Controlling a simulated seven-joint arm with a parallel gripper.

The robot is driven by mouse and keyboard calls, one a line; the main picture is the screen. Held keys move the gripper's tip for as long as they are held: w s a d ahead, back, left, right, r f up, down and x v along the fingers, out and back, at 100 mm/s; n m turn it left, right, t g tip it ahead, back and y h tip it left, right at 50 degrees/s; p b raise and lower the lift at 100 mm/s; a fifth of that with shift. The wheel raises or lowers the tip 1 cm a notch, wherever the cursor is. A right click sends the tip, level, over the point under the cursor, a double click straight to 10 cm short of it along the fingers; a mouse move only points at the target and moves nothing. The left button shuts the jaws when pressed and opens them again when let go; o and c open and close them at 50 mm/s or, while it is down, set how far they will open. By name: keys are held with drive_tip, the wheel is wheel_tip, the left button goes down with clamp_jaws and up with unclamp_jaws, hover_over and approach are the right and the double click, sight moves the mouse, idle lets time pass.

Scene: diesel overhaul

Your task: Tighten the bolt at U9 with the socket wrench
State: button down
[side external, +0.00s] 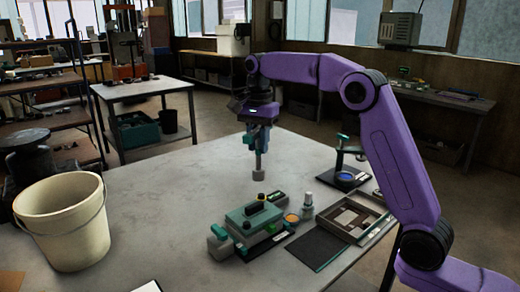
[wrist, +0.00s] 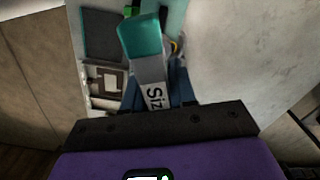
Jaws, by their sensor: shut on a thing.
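My gripper (side external: 259,136) is shut on the socket wrench (side external: 259,172), which hangs upright with its grey socket end down. The wrench is clear of the table, above and behind the teal engine assembly (side external: 250,220). In the wrist view the wrench (wrist: 142,40) shows a teal end and a grey body with a partly hidden label reading "Siz".
A parts tray (side external: 352,216), a dark mat (side external: 316,249) and a small grey-white bottle-like part (side external: 307,203) are right of the assembly. A stand with a blue disc (side external: 345,178) is behind them. A cream bucket (side external: 66,222) stands left. The table between bucket and assembly is clear.

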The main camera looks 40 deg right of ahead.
drive_tip(key=w+d+m, duration=0.4)
drive_tip(key=m, duration=0.4)
wheel_tip(320, 180, down, 8)
drive_tip(key=n, duration=3.3)
drive_tip(key=shift+s, duration=0.2)
drive_tip(key=shift+d, duration=0.1)
